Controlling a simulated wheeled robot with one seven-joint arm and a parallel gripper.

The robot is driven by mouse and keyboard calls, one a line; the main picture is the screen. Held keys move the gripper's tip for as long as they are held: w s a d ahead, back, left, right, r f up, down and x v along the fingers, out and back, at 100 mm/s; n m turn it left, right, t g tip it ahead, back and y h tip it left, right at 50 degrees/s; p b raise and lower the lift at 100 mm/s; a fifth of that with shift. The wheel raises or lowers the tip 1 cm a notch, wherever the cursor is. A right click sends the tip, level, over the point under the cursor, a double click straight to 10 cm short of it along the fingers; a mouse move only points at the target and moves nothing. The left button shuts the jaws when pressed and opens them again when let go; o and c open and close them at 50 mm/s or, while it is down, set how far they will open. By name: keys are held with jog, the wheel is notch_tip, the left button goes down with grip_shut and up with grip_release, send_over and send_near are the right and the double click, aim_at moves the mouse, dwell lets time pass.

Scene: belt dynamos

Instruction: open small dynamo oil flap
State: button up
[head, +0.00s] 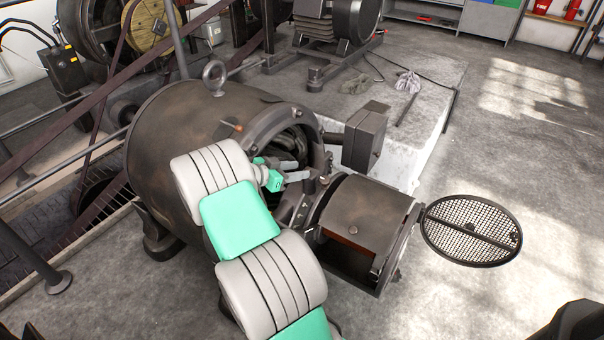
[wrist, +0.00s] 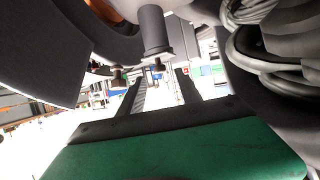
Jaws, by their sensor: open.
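The dynamo (head: 175,125) is a large dark, worn cylinder with a lifting ring on top, left of centre in the head view. Its open right end shows dark coils, which also show in the wrist view (wrist: 275,45). My gripper (head: 304,170) is at this open end, its two fingers apart and empty. In the wrist view the gripper (wrist: 160,78) points away from the camera, and a grey post (wrist: 155,32) hangs close to its fingertips. I cannot tell for sure which part is the oil flap; my arm hides some of the dynamo's front.
A curved brown housing (head: 365,208) with an open front stands just right of my gripper. A round mesh cover (head: 455,245) juts out beyond it. A dark box (head: 365,135) is behind. Belts (head: 75,115) run at the left.

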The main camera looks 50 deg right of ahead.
jog(key=shift+x, duration=1.3)
jog(key=shift+c, duration=0.4)
grip_shut()
